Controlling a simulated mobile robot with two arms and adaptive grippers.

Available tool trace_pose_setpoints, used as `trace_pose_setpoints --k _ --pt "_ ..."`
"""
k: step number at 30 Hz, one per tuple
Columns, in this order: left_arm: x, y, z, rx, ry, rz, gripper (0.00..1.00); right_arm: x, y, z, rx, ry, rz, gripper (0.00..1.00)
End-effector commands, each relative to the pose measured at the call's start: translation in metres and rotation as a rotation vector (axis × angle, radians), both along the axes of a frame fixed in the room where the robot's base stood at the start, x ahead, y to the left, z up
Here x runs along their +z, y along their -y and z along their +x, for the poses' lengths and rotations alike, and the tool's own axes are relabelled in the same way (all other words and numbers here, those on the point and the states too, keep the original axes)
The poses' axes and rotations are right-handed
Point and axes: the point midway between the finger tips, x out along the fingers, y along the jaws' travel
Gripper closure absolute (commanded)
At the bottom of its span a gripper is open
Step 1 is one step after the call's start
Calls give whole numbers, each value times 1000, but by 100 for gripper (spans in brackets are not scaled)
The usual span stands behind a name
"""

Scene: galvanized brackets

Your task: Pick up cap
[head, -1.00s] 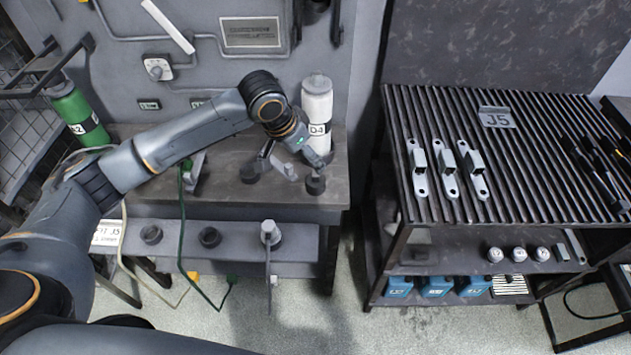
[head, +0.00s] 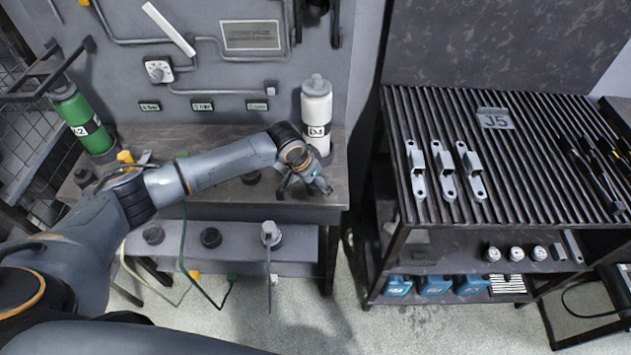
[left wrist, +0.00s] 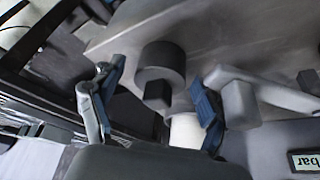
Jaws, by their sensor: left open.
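A dark round cap (left wrist: 160,62) with a small block-shaped knob (left wrist: 157,92) stands on the grey bench top in the left wrist view. My left gripper (left wrist: 155,85) is open, with one blue-padded finger on each side of the cap's knob. I see a gap on both sides, so nothing is gripped. In the head view my left gripper (head: 318,184) is low over the right end of the bench (head: 225,143), in front of the white bottle. There the wrist and fingers hide most of the spot where the cap stands. My right gripper is not in view.
The white bottle (head: 316,102) stands close behind my gripper. A green bottle (head: 80,120) stands at the bench's left end. A ribbed table with metal brackets (head: 444,172) stands to the right across a floor gap.

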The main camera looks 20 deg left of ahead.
Motion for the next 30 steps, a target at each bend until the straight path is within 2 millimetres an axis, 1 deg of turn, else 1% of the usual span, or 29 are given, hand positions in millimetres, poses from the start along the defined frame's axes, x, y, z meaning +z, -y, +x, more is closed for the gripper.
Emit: trace_pose_setpoints --k 5,6,8,9,11,12,13,14,24,28,30 --pt "0 0 0 -1 1 0 23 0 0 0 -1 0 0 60" --pt "0 0 0 -1 0 0 31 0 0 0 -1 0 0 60" --pt "0 0 0 0 0 -1 44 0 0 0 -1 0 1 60" --pt "0 0 0 0 0 -1 52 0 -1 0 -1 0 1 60" --pt "0 0 0 0 0 -1 64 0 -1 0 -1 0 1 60" --pt "0 0 0 0 0 -1 72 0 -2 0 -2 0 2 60" --pt "0 0 0 0 0 -1 78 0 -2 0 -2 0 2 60" --pt "0 0 0 0 0 -1 81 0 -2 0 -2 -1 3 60" --pt "3 1 0 0 1 -2 81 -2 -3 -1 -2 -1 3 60" --pt "13 1 1 0 3 -3 81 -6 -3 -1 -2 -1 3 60" --pt "23 1 1 -2 4 -4 81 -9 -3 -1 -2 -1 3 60"
